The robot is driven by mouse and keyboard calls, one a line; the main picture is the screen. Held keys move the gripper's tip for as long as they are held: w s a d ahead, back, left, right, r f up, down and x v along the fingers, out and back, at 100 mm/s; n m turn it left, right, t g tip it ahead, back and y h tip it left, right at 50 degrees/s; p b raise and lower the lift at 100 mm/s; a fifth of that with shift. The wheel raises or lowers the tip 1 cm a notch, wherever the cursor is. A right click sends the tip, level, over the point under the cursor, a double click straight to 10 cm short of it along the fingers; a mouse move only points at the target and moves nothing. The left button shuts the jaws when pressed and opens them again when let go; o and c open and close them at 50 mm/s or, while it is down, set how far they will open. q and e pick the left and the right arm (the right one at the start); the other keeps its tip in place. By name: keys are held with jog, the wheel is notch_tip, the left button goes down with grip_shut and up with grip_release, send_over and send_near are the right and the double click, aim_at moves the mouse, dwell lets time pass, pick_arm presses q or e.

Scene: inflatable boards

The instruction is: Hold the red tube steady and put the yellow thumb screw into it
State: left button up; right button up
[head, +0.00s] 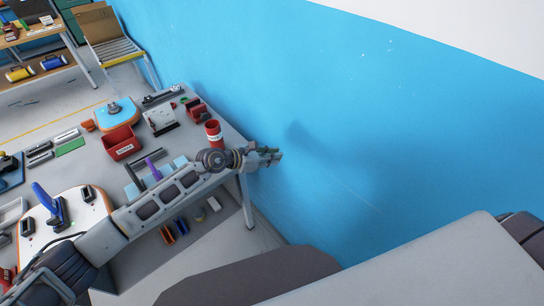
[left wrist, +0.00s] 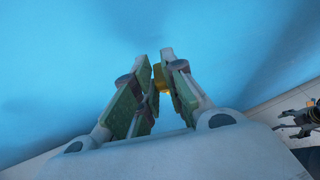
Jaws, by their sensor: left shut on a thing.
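My left gripper (head: 272,154) is stretched out past the table's right end, in front of the blue wall. In the left wrist view its green-padded fingers (left wrist: 158,82) are closed on the yellow thumb screw (left wrist: 159,77), which shows between the tips. The screw cannot be made out in the head view. The red tube (head: 213,132) with a white band stands upright at the table's right edge, just behind my left wrist. A dark gripper (left wrist: 300,121), seemingly my right one, shows at the right edge of the left wrist view; its jaw state is unclear.
The table (head: 228,134) carries a red bin (head: 121,143), a blue-topped board (head: 117,112), a white board with a blue pump (head: 50,207) and several small tools. A shelf with canisters (head: 53,62) stands behind. The blue wall (head: 330,110) is close at the right.

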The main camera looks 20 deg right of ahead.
pick_arm(q)
jog(key=s+d+r+m+g+p, duration=0.1)
jog(key=s+d+r+p, duration=0.1)
jog(key=r, duration=0.3)
jog(key=s+d+r+m+g+p, duration=0.1)
jog(key=s+d+r+p, duration=0.1)
jog(key=s+d+r, duration=0.1)
jog(key=shift+s+d+r+g, duration=0.3)
jog(key=shift+s+r, duration=0.15)
jog(key=shift+r, duration=0.5)
jog(key=shift+s+r, duration=0.1)
jog(key=shift+w+a+f, duration=0.15)
jog(key=shift+w+f, duration=0.1)
jog(key=shift+w, duration=0.05)
dwell(0.4)
